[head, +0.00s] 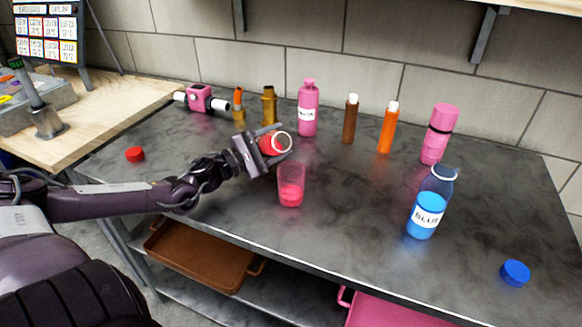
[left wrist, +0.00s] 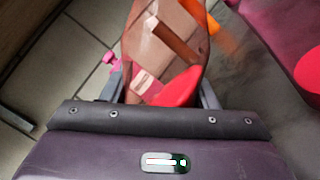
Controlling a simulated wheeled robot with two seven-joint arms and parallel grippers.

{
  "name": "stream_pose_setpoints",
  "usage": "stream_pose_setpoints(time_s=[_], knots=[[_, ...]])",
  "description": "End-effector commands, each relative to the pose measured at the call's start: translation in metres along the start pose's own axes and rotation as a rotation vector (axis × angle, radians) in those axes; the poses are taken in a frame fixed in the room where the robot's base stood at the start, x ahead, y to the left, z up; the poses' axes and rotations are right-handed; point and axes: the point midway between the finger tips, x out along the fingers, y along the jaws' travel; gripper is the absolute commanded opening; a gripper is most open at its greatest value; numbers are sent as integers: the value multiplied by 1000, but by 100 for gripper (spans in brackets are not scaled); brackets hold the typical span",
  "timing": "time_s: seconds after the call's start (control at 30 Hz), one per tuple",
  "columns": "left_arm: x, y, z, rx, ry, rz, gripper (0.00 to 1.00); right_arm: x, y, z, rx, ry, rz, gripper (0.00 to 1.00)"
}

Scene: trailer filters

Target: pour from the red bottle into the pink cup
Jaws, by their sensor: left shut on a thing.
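The red bottle (head: 269,146) is held tilted well over in my left gripper (head: 272,142), its pale-rimmed open mouth facing right and towards the camera. In the left wrist view the bottle (left wrist: 160,45) is clear, with red liquid (left wrist: 180,90) inside, between the two fingers. The pink cup (head: 291,178) stands upright on the dark table, just below the bottle mouth in the head view, with pinkish-red liquid in its lower part. I see no stream between them. The red cap (head: 134,154) lies at the table's left. My right gripper is not in view.
An open blue bottle (head: 426,212) and blue cap (head: 515,272) are at right. Behind stand a pink bottle (head: 308,112), brown bottle (head: 349,122), orange bottle (head: 387,130) and pink flask (head: 437,138). The table (head: 350,235) is clear between cup and blue bottle.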

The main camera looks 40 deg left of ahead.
Motion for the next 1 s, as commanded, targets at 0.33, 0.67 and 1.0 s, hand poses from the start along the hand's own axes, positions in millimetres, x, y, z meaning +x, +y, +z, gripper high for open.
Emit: stream_pose_setpoints(time_s=[0.33,0.67,1.0], knots=[[0,1,4,23,-5,2,22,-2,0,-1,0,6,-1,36],[0,0,6,42,-7,2,22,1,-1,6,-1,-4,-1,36],[-1,-2,9,61,-10,1,22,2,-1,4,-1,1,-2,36]])
